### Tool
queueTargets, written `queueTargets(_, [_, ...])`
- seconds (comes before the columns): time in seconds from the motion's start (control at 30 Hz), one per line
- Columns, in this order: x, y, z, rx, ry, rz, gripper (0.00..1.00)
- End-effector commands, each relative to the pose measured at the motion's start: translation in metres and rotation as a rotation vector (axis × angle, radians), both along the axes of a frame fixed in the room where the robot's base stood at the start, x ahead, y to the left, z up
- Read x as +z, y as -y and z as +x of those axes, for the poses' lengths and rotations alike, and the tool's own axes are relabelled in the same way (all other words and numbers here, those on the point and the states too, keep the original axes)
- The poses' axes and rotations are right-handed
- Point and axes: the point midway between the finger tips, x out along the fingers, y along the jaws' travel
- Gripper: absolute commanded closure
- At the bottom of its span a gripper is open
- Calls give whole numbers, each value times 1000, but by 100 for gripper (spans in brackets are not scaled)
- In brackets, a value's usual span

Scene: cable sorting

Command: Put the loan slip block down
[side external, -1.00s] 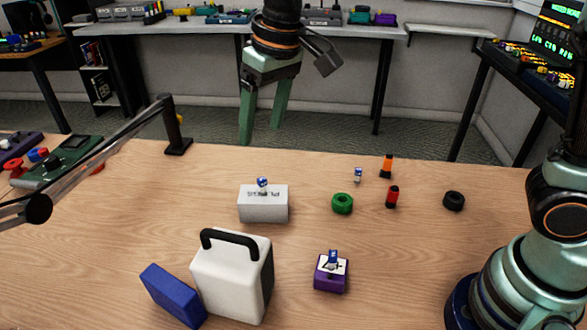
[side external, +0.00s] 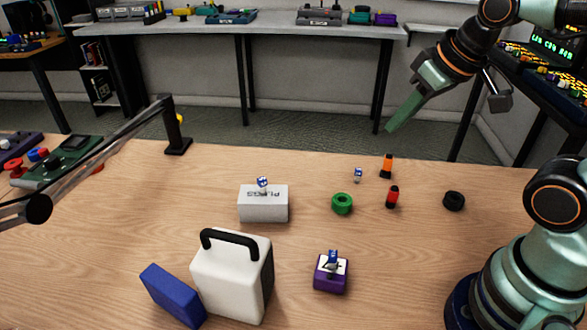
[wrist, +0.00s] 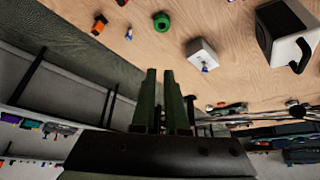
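No block is named as the loan slip block by any readable label. A purple block (side external: 331,276) with a white marked top and a small blue-and-white piece on it stands at the table front. A white block (side external: 263,205) with dark lettering, seemingly "PLUGS", stands further back with another small piece on it; it also shows in the wrist view (wrist: 202,52). A plain blue block (side external: 172,296) lies at the front left. My gripper (side external: 391,127) is empty, high above the far right of the table. In the wrist view its fingers (wrist: 160,72) are apart with nothing between them.
A white case (side external: 232,280) with a black handle stands beside the blue block. A green ring (side external: 342,204), a black ring (side external: 454,201), an orange piece (side external: 387,166) and a red piece (side external: 392,197) stand at right. A black lamp-like arm (side external: 110,145) crosses the left.

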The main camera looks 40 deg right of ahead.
Motion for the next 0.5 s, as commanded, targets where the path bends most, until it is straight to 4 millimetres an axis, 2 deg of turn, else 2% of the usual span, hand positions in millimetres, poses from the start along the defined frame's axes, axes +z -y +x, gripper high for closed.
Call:
queueTargets(0.2, [47,0,1,0,6,1,100])
queueTargets(0.37, [56,-30,15,32,-51,32,100])
queueTargets(0.5, [67,-63,28,57,-102,57,100])
